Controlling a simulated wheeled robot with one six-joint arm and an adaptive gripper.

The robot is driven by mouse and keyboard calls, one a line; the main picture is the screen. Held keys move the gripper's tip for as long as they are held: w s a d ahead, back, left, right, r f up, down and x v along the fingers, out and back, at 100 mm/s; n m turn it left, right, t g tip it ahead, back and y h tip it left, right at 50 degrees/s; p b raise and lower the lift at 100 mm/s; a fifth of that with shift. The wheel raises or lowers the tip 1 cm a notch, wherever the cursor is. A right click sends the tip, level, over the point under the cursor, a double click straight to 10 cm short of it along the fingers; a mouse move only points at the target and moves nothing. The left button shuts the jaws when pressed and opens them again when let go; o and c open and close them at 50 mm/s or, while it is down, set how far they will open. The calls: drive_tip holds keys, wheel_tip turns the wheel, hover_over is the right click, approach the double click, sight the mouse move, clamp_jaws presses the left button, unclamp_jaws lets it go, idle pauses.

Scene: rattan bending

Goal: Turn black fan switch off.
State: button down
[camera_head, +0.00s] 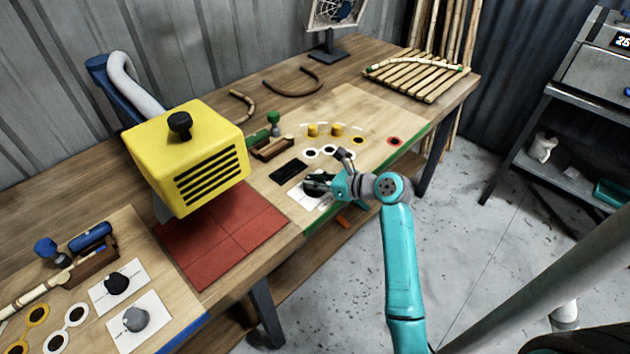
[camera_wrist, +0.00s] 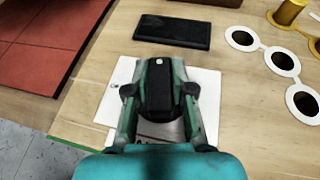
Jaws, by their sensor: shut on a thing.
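A black knob (camera_wrist: 160,95), which looks like the fan switch, sits on a white card (camera_wrist: 208,88) on the wooden table. My gripper (camera_wrist: 162,72) is shut on this knob, with a finger on each side of it. In the head view my gripper (camera_head: 322,184) is low over the same white card (camera_head: 300,201), and its fingers partly cover the knob. The fan (camera_head: 337,12) stands at the back of the table, cut off by the top edge. I cannot tell whether it turns.
A black pad (camera_wrist: 172,32) lies just beyond the card, with white rings (camera_wrist: 282,61) to its right. A yellow box (camera_head: 188,155) stands left over red tiles (camera_head: 222,238). Another black knob (camera_head: 116,283) and a grey knob (camera_head: 135,319) sit on cards at front left.

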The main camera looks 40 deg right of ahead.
sight(315, 180)
drive_tip(key=n+g+y, duration=0.1)
drive_tip(key=n+y, duration=0.1)
drive_tip(key=n+g+y, duration=0.2)
drive_tip(key=n+y, duration=0.1)
drive_tip(key=shift+d, duration=0.1)
drive_tip(key=shift+n+g+y, duration=1.5)
drive_tip(key=shift+n+g, duration=0.2)
drive_tip(key=shift+n, duration=0.3)
drive_tip(key=shift+g, duration=0.3)
drive_tip(key=c, duration=1)
unclamp_jaws()
wheel_tip(315, 180, up, 10)
drive_tip(key=shift+f, duration=0.1)
